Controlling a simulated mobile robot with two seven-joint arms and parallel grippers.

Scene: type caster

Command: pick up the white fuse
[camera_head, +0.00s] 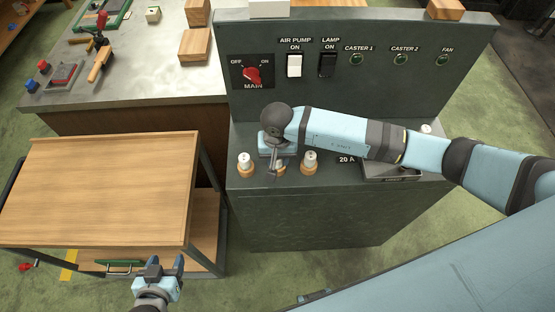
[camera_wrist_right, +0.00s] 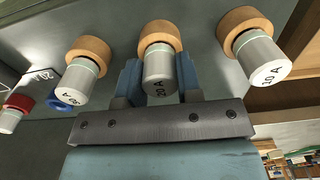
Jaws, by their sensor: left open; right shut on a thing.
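Three white-grey fuses with pale green bands stand in round wooden sockets on the grey control box (camera_head: 300,215). In the head view they are the left fuse (camera_head: 245,160), the mostly hidden middle fuse and the right fuse (camera_head: 310,160). My right gripper (camera_head: 279,163) comes down over the middle one. In the right wrist view the middle fuse (camera_wrist_right: 159,75) sits between its blue fingers, gripped, its far end at its wooden socket (camera_wrist_right: 160,36). I cannot tell whether it is still seated. My left gripper (camera_head: 166,264) is open and empty at the bottom, beside the wooden cart.
The wooden-topped cart (camera_head: 100,185) stands left of the box, its top bare. A grey tray (camera_head: 390,172) lies at the box's right, under my right arm. Switches (camera_head: 294,66) and a red main knob (camera_head: 252,75) are on the upright panel behind. A workbench (camera_head: 150,85) stands back left.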

